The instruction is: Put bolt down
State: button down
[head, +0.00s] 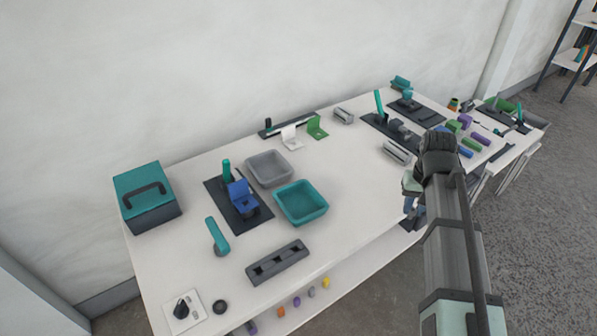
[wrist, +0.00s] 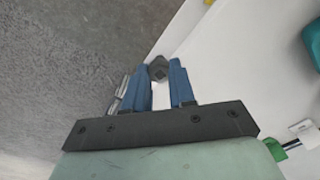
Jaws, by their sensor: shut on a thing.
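My gripper (wrist: 161,76) is shut on the bolt (wrist: 159,70), a small dark grey piece between the tips of its two blue fingers in the wrist view. The bolt's lower end and shank cannot be made out. In the head view my gripper (head: 412,207) hangs at the front edge of the white table (head: 345,215), partly hidden by my arm. A dark shape shows just below the fingers there, and I cannot tell if it is the bolt.
A grey tray (head: 269,168) and a teal tray (head: 301,203) stand on the table. A dark slotted block (head: 277,262) lies near the front edge. A teal toolbox (head: 148,197) stands at the left.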

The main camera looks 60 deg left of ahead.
jog(key=s+a+r+n, duration=0.1)
jog(key=s+a+n, duration=0.1)
jog(key=s+a, duration=0.7)
jog(key=s+a+r+n, duration=0.1)
jog(key=s+a, duration=0.4)
jog(key=a, duration=0.7)
jog(key=s+a+r+n, duration=0.1)
jog(key=s+a+n, duration=0.1)
jog(key=s+a, duration=0.7)
jog(key=m, duration=0.2)
send_over(270, 172)
jog(key=shift+s+f, duration=0.1)
jog(key=shift+f, duration=3.6)
jog(key=shift+f, duration=0.15)
jog(key=c, duration=0.9)
grip_release()
jog(key=shift+c, duration=0.2)
